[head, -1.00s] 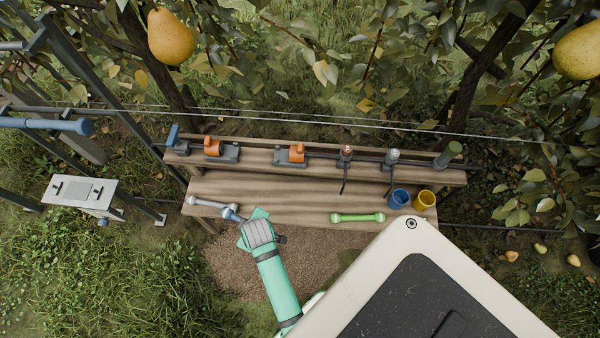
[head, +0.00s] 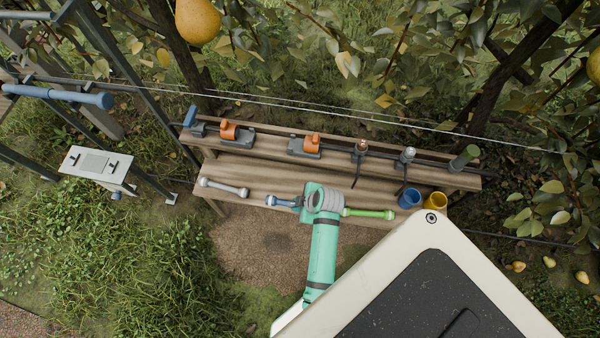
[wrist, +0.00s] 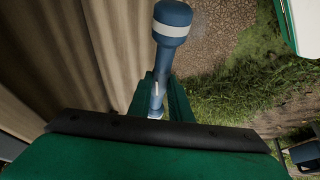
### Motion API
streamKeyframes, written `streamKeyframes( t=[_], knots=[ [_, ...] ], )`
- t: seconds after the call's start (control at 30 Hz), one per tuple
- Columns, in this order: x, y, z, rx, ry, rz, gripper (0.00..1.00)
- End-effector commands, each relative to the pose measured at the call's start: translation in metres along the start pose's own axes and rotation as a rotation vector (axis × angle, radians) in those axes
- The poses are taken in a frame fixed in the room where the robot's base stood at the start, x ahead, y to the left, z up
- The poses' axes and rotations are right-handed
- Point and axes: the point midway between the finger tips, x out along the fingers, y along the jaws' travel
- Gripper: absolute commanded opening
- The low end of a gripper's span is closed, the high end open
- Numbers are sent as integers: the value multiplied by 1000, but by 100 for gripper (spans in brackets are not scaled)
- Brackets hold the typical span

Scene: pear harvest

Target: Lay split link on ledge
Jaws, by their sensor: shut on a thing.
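My gripper (head: 301,202) is shut on a blue link (head: 281,201), whose blue end sticks out to the left. In the wrist view the link (wrist: 171,22) has a thick blue head with a white band, and a pale mark shows on its shaft between the green fingers (wrist: 158,98). The gripper is over the front part of the wooden ledge (head: 262,174); I cannot tell whether the link touches the wood. A grey link (head: 224,188) lies on the ledge to the left. A green link (head: 370,213) lies to the right, its left end hidden by my wrist.
Orange-topped clamps (head: 311,142) and upright posts line the raised back shelf (head: 270,158). Bare wood lies between the grey link and my gripper. A pear (head: 198,20) hangs above.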

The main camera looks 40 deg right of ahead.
Motion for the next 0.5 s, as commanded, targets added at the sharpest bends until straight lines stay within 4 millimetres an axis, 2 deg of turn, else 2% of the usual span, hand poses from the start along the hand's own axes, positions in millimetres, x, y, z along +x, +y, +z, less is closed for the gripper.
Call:
streamKeyframes(
  t=[0.07,0.3,0.5],
  knots=[
    [11,17,1,1,1,1,0],
    [54,39,13,3,0,-1,0],
    [71,47,17,-1,0,-1,0]
  ],
)
